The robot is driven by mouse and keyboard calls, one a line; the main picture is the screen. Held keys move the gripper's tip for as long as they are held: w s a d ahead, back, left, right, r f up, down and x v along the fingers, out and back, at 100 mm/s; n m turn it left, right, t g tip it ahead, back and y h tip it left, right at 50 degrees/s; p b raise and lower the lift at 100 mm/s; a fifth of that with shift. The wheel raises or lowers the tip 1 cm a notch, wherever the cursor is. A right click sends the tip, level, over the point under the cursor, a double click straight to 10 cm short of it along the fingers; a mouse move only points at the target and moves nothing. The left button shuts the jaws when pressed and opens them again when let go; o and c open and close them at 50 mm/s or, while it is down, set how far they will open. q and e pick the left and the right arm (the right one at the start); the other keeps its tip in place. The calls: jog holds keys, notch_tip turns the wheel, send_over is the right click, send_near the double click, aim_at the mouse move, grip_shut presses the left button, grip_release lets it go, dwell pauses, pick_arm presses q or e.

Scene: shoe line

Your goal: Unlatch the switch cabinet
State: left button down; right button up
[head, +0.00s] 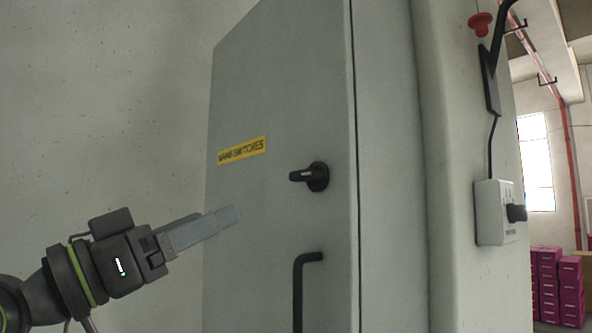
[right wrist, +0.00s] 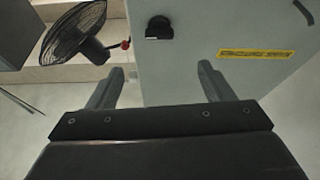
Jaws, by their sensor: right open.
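The switch cabinet (head: 285,85) is grey-green, and its door looks closed. A black latch (head: 315,177) with a short lever pointing left sits near the door's right edge. A black bar handle (head: 298,290) is below it. A yellow label (head: 242,150) reads "MAINS SWITCHES". My right gripper (head: 234,215) is left of and below the latch, empty. In the right wrist view its fingers (right wrist: 162,72) are apart, and the latch (right wrist: 159,28) lies beyond them, untouched. My left gripper is not in view.
A wall box with a black knob (head: 494,212) and a red button (head: 480,23) are right of the cabinet. Magenta boxes (head: 558,285) are stacked at far right. A black fan (right wrist: 72,35) shows in the right wrist view. A bare wall is left of the cabinet.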

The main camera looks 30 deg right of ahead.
aim_at(299, 178)
jog(key=p+x, duration=0.3)
jog(key=x, duration=0.2)
jog(key=p+x, duration=0.3)
jog(key=x, duration=0.2)
jog(key=p+x, duration=0.3)
jog(key=x, duration=0.2)
jog(key=shift+s+r, duration=0.15)
jog(key=shift+r, duration=0.15)
jog(key=shift+d+p, duration=0.4)
jog(key=shift+d, duration=0.2)
jog(key=shift+c, duration=0.3)
jog(key=c, duration=0.9)
jog(key=shift+f+m+g+b, duration=0.15)
jog(key=shift+m+g+b, duration=0.35)
jog(key=shift+b, duration=0.5)
jog(key=shift+m, duration=0.5)
jog(key=shift+r, duration=0.2)
